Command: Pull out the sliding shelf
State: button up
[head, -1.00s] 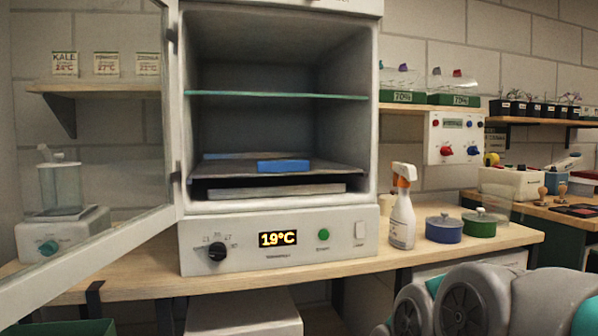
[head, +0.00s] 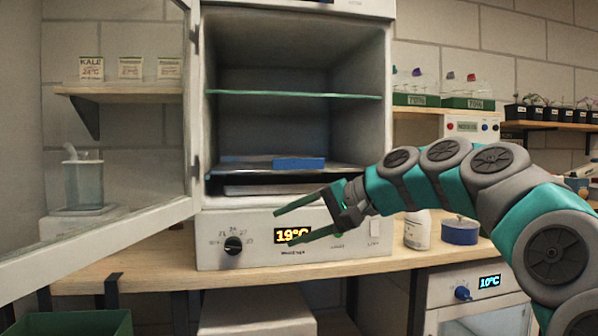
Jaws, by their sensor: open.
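The incubator (head: 388,90) stands on the bench with its glass door (head: 120,120) swung open to the left. Inside, low down, is the sliding shelf (head: 340,168), a thin grey plate with a blue handle block (head: 298,164) at its front. The shelf sits within the chamber. My gripper (head: 283,228) is open and empty, its two green fingers pointing left. It is in front of the control panel, lower than the blue handle and apart from it in the picture. It covers part of the temperature display and the right end of the chamber's lower edge.
A fixed green-edged shelf (head: 290,94) spans the chamber higher up. A spray bottle (head: 417,230), partly hidden by my arm, and a blue pot (head: 459,230) stand to the right on the bench (head: 150,268). A green bin (head: 75,324) is at lower left.

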aim_at(301, 163)
jog(key=w+d+r+m+t+y+b, duration=0.2)
jog(key=w+d+r+m+t+y, duration=0.15)
jog(key=w+d+r, duration=0.5)
jog(key=shift+n+t, duration=0.35)
jog(key=shift+w+r+p+x, duration=0.1)
jog(key=shift+r+p+x, duration=0.2)
jog(key=shift+x, duration=1.45)
jog(key=shift+w+r+p+x, duration=0.15)
jog(key=shift+r+x, duration=0.1)
jog(key=shift+x, duration=1.45)
jog(key=shift+w+r+p+x, duration=0.1)
jog(key=shift+r+p+x, duration=0.2)
jog(key=shift+x, duration=1.45)
jog(key=shift+s+d, duration=0.1)
jog(key=shift+d, duration=0.1)
jog(key=shift+r, duration=0.1)
grip_shut()
